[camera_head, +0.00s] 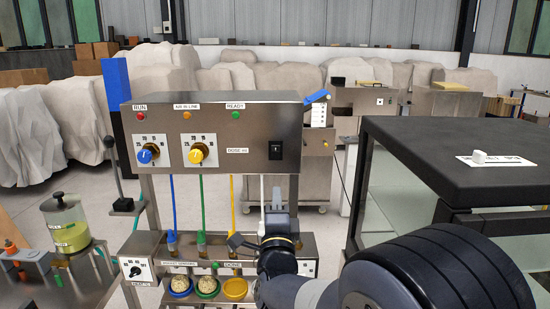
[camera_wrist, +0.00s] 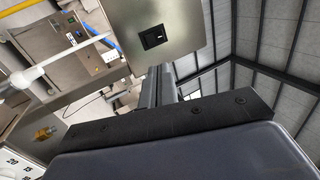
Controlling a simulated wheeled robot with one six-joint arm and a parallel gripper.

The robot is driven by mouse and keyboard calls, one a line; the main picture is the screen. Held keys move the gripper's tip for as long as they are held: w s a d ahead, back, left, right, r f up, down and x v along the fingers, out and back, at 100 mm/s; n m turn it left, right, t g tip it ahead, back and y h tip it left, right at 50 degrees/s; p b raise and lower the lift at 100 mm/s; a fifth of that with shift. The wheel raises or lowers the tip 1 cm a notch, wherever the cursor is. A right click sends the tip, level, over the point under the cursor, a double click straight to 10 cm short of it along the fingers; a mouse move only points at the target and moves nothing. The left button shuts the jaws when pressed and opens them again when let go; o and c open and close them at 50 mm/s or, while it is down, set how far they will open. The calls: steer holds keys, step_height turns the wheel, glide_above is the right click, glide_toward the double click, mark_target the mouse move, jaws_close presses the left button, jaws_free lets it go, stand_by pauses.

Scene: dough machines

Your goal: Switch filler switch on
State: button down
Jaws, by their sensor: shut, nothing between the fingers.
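The filler switch is a black rocker switch (camera_head: 275,150) on the right part of the front of a steel control box (camera_head: 226,122). In the wrist view the switch (camera_wrist: 153,37) shows in its black frame on the steel panel. My gripper (camera_wrist: 160,71) is shut and empty, its fingers pointing towards that panel just below the switch in the picture. Whether the fingertips touch the panel cannot be told. In the head view my gripper (camera_head: 277,200) is below the switch, in front of the machine, and the switch is unobstructed.
The box also bears a blue knob (camera_head: 146,154), a yellow knob (camera_head: 197,154) and indicator lights. Coloured tubes hang below it over bowls on a lower steel unit (camera_head: 150,268). A dark table (camera_head: 455,150) stands at the right, and a clear jar (camera_head: 67,222) stands at the left.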

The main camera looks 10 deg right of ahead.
mark_target(277, 147)
steer(key=p+x, duration=0.4)
steer(key=x, duration=1)
steer(key=shift+d+p, duration=0.1)
steer(key=shift+p, duration=0.25)
steer(key=shift+r, duration=0.1)
steer(key=shift+r+g+p, duration=0.45)
steer(key=shift+r+g, duration=0.25)
steer(key=shift+w+f, duration=0.1)
steer(key=shift+f, duration=0.05)
